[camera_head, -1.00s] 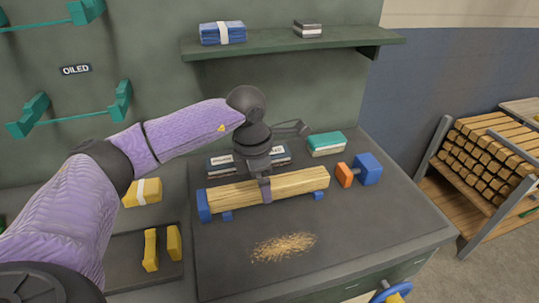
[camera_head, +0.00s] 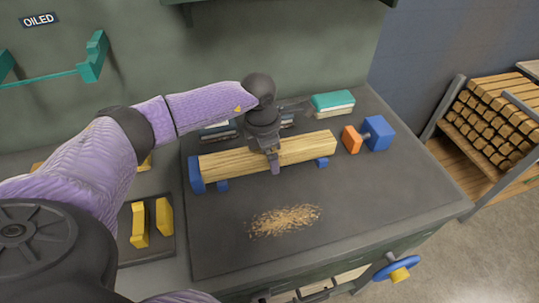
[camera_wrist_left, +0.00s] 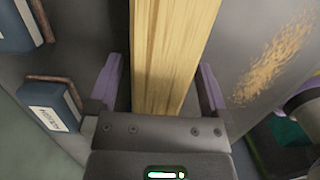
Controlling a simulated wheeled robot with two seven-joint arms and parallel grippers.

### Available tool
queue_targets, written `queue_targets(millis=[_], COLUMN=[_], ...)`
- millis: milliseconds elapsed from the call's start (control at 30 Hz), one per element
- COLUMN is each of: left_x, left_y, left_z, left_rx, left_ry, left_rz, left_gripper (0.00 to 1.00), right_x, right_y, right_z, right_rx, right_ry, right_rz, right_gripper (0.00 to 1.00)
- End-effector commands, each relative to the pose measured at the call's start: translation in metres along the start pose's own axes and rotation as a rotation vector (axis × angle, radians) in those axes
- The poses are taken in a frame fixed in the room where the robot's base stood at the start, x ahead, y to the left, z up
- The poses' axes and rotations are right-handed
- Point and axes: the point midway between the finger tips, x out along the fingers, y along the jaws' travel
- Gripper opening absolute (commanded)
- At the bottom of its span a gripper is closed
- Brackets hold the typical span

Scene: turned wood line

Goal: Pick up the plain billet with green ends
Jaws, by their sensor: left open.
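A long pale wooden billet (camera_head: 225,163) lies across blue supports on the dark bench, with a blue end piece (camera_head: 196,174) at its left. I see no green on its visible parts; the far ends are partly covered or out of the wrist view. My left gripper (camera_head: 272,160) is over the billet's middle, pointing down. In the left wrist view, its purple-sided fingers (camera_wrist_left: 157,88) stand apart, one on each side of the billet (camera_wrist_left: 168,60), with gaps visible beside the wood.
An orange and blue block piece (camera_head: 377,133) stands right of the billet. A green-topped stack (camera_head: 333,103) and small boxes sit behind it. Wood shavings (camera_head: 284,219) lie in front. Yellow blocks (camera_head: 164,217) lie at left. A rack of square timber (camera_head: 490,130) stands at right.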

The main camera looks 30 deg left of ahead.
Motion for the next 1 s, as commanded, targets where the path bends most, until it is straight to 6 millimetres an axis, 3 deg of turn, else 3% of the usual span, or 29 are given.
queue_targets(millis=[67,533,867,1000], left_x=[-0.001,-0.001,-0.003,-0.028], left_y=[0.0,0.0,0.0,0.001], left_z=[0.0,0.0,0.001,0.004], left_rx=[0.0,0.0,0.0,0.001], left_ry=[0.0,-0.001,-0.002,-0.005], left_rz=[0.0,0.0,0.001,0.004], left_gripper=[0.98,0.0,0.0,0.0], right_x=[0.0,0.0,-0.001,-0.008], right_y=[0.0,0.001,0.001,0.002], right_z=[0.0,-0.001,-0.001,-0.003], right_rx=[0.0,0.0,0.001,0.0], right_ry=[0.001,0.003,0.003,0.005], right_rz=[0.0,0.001,0.002,0.003], right_gripper=[0.75,0.75,0.75,0.75])
